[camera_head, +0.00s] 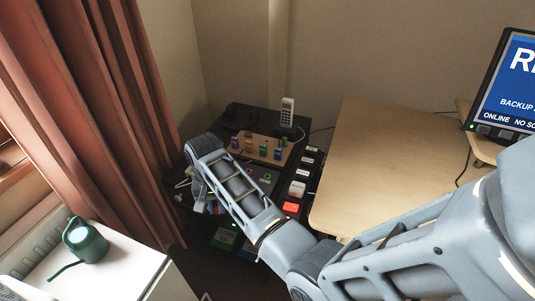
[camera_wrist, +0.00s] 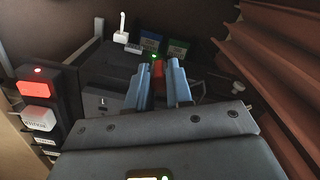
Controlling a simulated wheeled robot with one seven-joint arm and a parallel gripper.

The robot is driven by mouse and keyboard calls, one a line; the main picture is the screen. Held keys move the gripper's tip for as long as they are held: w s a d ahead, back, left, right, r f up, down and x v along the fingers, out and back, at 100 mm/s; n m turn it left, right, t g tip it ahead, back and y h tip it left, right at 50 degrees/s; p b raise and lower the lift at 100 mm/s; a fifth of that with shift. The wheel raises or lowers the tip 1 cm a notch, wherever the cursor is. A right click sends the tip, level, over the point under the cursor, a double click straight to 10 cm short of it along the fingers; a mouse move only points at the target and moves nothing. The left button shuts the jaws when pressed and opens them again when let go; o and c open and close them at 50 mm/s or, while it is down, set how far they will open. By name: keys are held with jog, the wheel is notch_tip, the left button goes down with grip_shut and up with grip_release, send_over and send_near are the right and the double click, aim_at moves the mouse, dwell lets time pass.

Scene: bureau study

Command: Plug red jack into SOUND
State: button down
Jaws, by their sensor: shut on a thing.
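The red jack (camera_wrist: 157,72) shows between the two blue fingers of my gripper (camera_wrist: 158,84) in the wrist view. The gripper is shut on it, and the fingers hide its sides. In the head view my gripper (camera_head: 207,205) is low at the left of the dark desk unit, largely behind my own arm, and the red jack cannot be made out. A grey box (camera_wrist: 102,103) stands left of the fingers in the wrist view. No SOUND label can be read in either view, so I cannot tell which socket it is.
A wooden rack (camera_head: 268,158) holds several coloured plugs. A phone (camera_head: 287,113) stands behind it. A red button (camera_wrist: 32,89) and white switches run along one side. Green (camera_wrist: 178,47) and blue labelled parts lie beyond the fingers. The curtain (camera_wrist: 270,65) hangs close at right.

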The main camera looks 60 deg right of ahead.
jog(key=d+m, duration=0.2)
jog(key=d, duration=0.1)
jog(key=d+r+m+p, duration=0.1)
jog(key=d+m, duration=0.2)
jog(key=d, duration=0.1)
jog(key=s+d+r+m, duration=0.1)
jog(key=d+m, duration=0.1)
jog(key=d, duration=0.2)
jog(key=shift+s+d+f+m+b, duration=0.25)
jog(key=shift+s+d+m, duration=0.35)
jog(key=shift+d+m, duration=0.9)
jog(key=shift+s+d+f+m+b, duration=0.2)
jog(key=shift+s+d+m, duration=0.6)
jog(key=shift+d, duration=1.1)
jog(key=shift+s+d+f+m+b, duration=0.15)
jog(key=shift+s+d+f+m, duration=0.2)
jog(key=shift+d+m, duration=1.2)
jog(key=shift+d+r, duration=0.1)
jog(key=shift+d, duration=0.05)
jog(key=shift+r, duration=0.1)
jog(key=shift+f+b, duration=0.4)
jog(key=shift+f, duration=1)
jog(key=c, duration=0.9)
grip_release()
jog(key=shift+c, duration=0.2)
